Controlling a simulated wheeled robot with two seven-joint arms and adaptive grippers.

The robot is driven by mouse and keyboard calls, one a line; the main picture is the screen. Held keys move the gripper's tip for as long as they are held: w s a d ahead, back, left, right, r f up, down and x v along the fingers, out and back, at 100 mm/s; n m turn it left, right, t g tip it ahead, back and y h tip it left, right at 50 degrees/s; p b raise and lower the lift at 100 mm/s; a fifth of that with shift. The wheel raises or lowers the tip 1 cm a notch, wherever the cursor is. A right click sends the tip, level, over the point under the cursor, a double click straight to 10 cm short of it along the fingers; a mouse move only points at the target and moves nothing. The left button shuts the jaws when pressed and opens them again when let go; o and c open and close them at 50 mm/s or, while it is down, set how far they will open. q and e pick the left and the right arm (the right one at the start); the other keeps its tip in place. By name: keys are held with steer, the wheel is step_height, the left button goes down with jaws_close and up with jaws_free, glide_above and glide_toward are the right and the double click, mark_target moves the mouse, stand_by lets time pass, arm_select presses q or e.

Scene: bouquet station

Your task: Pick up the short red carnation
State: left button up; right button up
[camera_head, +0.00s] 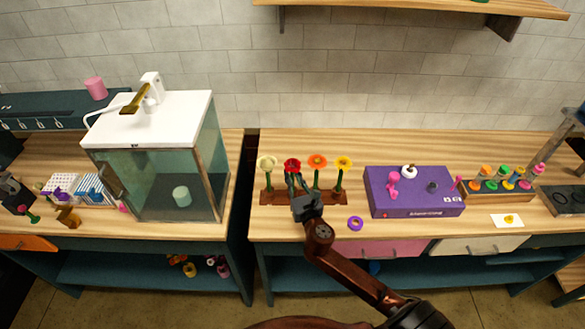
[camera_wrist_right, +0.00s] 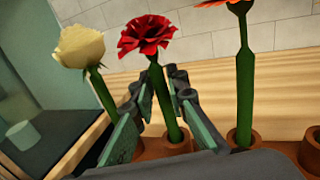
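The red carnation (camera_head: 292,165) stands upright in the brown wooden flower rack (camera_head: 265,198), between a cream flower (camera_head: 267,163) and an orange flower (camera_head: 317,160). In the right wrist view the red carnation (camera_wrist_right: 146,36) has a ruffled head on a green stem, with its foot in a round holder. My right gripper (camera_head: 297,184) is in front of the rack at this flower. In the wrist view the gripper's fingers (camera_wrist_right: 162,104) are apart on either side of the stem, with gaps showing. My left gripper is not in view.
A yellow flower (camera_head: 343,164) stands at the rack's right end. A purple ring (camera_head: 355,223) and a purple box (camera_head: 415,205) lie to the right. A glass-sided cabinet (camera_head: 165,175) stands to the left, across a gap between the tables.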

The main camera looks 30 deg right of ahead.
mark_target(292, 159)
jaws_close()
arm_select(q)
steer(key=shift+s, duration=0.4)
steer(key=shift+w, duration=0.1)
arm_select(e)
steer(key=shift+r, duration=0.4)
step_height(292, 159, up, 9)
steer(key=p, duration=0.3)
steer(key=shift+r+p, duration=0.2)
steer(key=shift+p, duration=0.1)
step_height(292, 159, up, 7)
steer(key=p, duration=0.8)
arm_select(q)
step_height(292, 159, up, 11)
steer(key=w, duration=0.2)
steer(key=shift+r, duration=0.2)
arm_select(e)
steer(key=shift+f, duration=0.1)
steer(key=shift+f, duration=0.1)
